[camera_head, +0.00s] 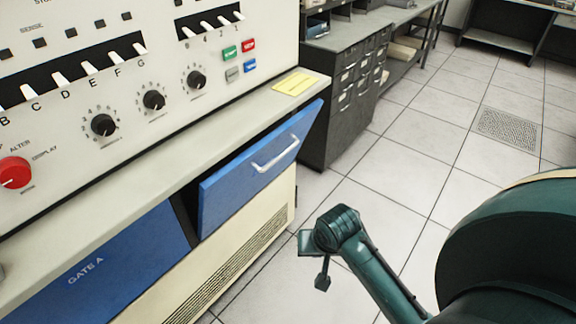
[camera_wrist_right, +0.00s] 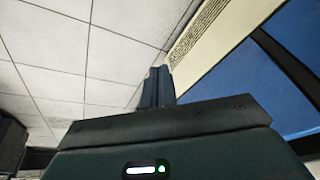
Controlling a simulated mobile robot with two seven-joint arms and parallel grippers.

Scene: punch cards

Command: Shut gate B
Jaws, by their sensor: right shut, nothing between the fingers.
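A blue panel with a pale bar handle (camera_head: 275,153) leans out from the console at its top edge, standing open. I take it as gate B (camera_head: 240,190); no label shows on it. Blue gate A (camera_head: 95,268), to its left, is lettered and sits flush. My right gripper (camera_head: 322,281) is over the floor to the right of and below the open panel, apart from it. In the right wrist view its fingers (camera_wrist_right: 157,87) are together and empty. Blue panel surface (camera_wrist_right: 290,45) shows at the right there; I cannot tell which gate. My left gripper is out of view.
The console's ledge (camera_head: 150,165) runs above the gates, with a yellow card (camera_head: 295,83) on it. Knobs, switches and a red dial (camera_head: 15,172) are on the panel above. A dark drawer cabinet (camera_head: 345,95) stands behind. The tiled floor (camera_head: 400,170) is clear to the right.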

